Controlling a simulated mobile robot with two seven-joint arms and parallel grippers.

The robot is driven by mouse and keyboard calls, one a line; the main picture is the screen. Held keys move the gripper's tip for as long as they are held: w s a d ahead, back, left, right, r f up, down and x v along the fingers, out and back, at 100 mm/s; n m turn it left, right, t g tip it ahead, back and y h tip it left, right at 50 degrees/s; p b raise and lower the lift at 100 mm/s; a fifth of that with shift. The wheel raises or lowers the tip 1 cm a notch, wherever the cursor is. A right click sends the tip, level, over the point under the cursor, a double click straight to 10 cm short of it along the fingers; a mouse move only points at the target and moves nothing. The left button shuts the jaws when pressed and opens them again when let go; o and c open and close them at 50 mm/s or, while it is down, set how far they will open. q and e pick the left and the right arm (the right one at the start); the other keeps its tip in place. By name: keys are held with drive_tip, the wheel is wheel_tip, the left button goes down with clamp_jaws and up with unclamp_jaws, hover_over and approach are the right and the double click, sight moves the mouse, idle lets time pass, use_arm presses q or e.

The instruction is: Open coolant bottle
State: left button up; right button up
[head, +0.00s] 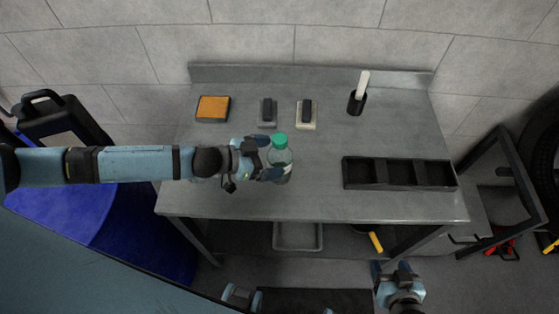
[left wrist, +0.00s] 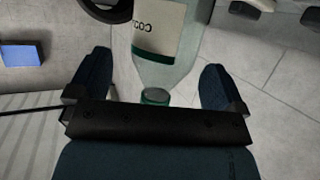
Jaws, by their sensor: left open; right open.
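The coolant bottle (head: 283,157) is clear with a green cap (head: 280,140) and stands on the grey workbench (head: 320,205). My left gripper (head: 268,158) is open, with its fingers reaching to either side of the bottle's upper part. In the left wrist view the bottle (left wrist: 165,72) shows a pale label, and its dark green cap (left wrist: 155,96) lies between the two spread fingers, with gaps on both sides. The cap is on the bottle. My right gripper (head: 388,268) is open and empty, low in front of the bench.
A black divided tray (head: 398,186) sits at the bench's right. The front middle is clear.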

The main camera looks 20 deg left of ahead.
use_arm(q)
drive_tip(key=x, duration=0.3)
drive_tip(key=shift+w+d+f, duration=0.15)
drive_tip(key=shift+w+f, duration=0.1)
drive_tip(key=shift+w, duration=0.05)
drive_tip(key=c, duration=1.1)
drive_tip(key=shift+o, duration=0.2)
drive_tip(key=shift+r, duration=0.2)
wheel_tip(320, 180, up, 20)
drive_tip(key=p, duration=0.1)
drive_tip(key=shift+f, duration=0.15)
